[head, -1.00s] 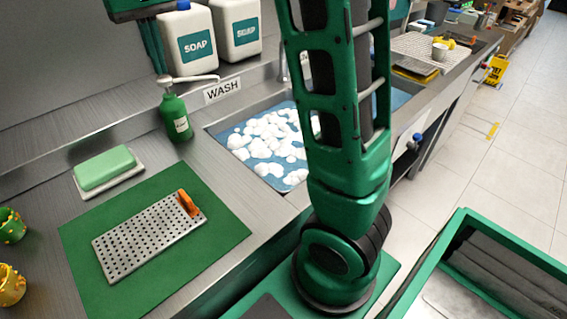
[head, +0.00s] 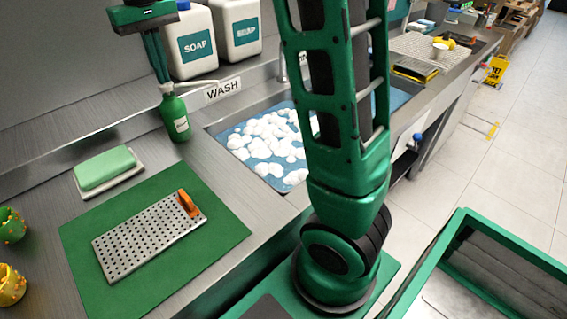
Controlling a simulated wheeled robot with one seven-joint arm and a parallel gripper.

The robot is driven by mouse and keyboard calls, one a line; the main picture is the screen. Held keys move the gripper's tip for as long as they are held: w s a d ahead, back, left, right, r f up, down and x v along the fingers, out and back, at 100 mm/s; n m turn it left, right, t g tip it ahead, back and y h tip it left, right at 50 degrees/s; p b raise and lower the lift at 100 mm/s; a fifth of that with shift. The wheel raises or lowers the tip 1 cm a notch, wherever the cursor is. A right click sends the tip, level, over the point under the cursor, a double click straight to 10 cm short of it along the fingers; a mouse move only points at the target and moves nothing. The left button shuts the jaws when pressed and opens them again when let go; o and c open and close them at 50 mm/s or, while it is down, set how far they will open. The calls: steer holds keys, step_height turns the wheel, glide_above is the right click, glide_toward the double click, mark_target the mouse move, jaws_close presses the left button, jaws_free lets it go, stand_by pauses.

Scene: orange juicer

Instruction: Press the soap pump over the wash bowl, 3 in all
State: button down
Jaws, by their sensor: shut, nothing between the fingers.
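The green soap pump bottle (head: 175,118) stands upright on the steel counter, left of the sink. Its pale spout (head: 208,83) points right towards the wash bowl (head: 228,140), which holds blue water with white foam in the sink. My gripper (head: 162,82) is shut, pointing down, with its fingertips at the top of the pump head. The fingers hide part of the pump head, and they appear to touch it. The pump head sits low, close to the bottle's neck.
A WASH sign (head: 222,90) stands behind the sink. Two white jugs, one labelled SOAP (head: 194,47), stand at the back. A green soap bar (head: 104,168) on a dish and a metal grater (head: 150,238) on a green mat (head: 222,232) lie at the front left.

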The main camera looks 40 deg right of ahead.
steer(key=shift+r, duration=1.15)
steer(key=shift+f, duration=0.2)
steer(key=shift+f, duration=1.05)
steer(key=shift+r, duration=1.25)
step_height(320, 180, up, 6)
stand_by(0.5)
stand_by(0.4)
